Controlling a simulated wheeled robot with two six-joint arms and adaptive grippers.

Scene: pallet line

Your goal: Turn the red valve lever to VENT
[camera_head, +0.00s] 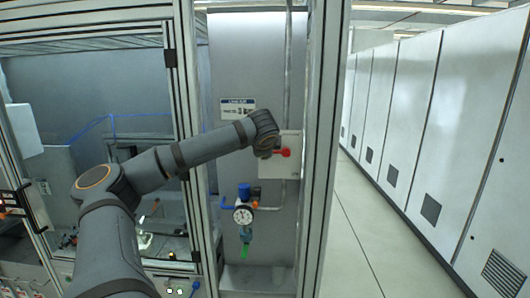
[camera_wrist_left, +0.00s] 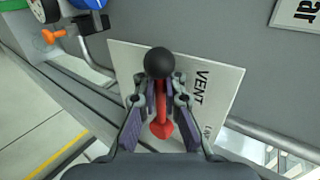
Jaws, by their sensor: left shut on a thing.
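The red valve lever (camera_wrist_left: 161,104) shows in the wrist view, with a black ball knob (camera_wrist_left: 158,63) at the top of the picture and its red hub (camera_wrist_left: 161,131) lower down. It stands in front of a white plate (camera_wrist_left: 226,72). The word VENT (camera_wrist_left: 202,86) is printed on the plate right of the lever, and a second, partly hidden word starting with L is below it. My left gripper (camera_wrist_left: 161,92) is shut on the lever between knob and hub. In the head view, red lever parts (camera_head: 284,153) show beside my left wrist, which hides the fingers. My right gripper is not in view.
A gauge (camera_head: 243,215) with a blue knob (camera_head: 244,191) is below the valve plate. A vertical frame post (camera_head: 319,150) stands close on the right, another on the left. The aisle floor (camera_head: 365,240) beside the white cabinets (camera_head: 412,100) is clear.

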